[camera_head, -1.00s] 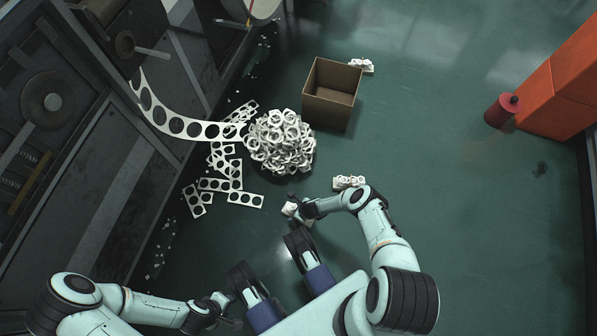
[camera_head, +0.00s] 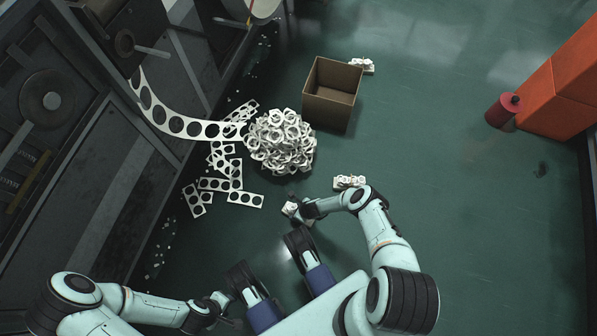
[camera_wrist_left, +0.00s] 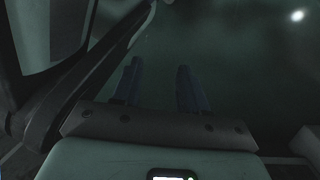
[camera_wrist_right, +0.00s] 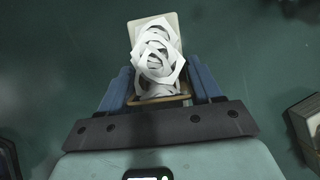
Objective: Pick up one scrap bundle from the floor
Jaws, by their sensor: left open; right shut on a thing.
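In the right wrist view a scrap bundle (camera_wrist_right: 157,52) of white punched scraps on a pale backing sits between the fingers of my right gripper (camera_wrist_right: 158,88), which is shut on it. In the head view this bundle (camera_head: 290,209) shows partly at the end of my right arm, low over the floor; its exact height I cannot tell. A second bundle (camera_head: 349,181) lies on the floor to the right of it. My left gripper (camera_wrist_left: 158,82) is open and empty at the lower left, away from the bundles.
A heap of white scrap rings (camera_head: 281,142) lies on the floor beside an open cardboard box (camera_head: 333,94). Flat punched strips (camera_head: 221,184) lie left of it, by the dark machine (camera_head: 60,110). A red canister (camera_head: 503,111) stands at right. The right-hand floor is mostly clear.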

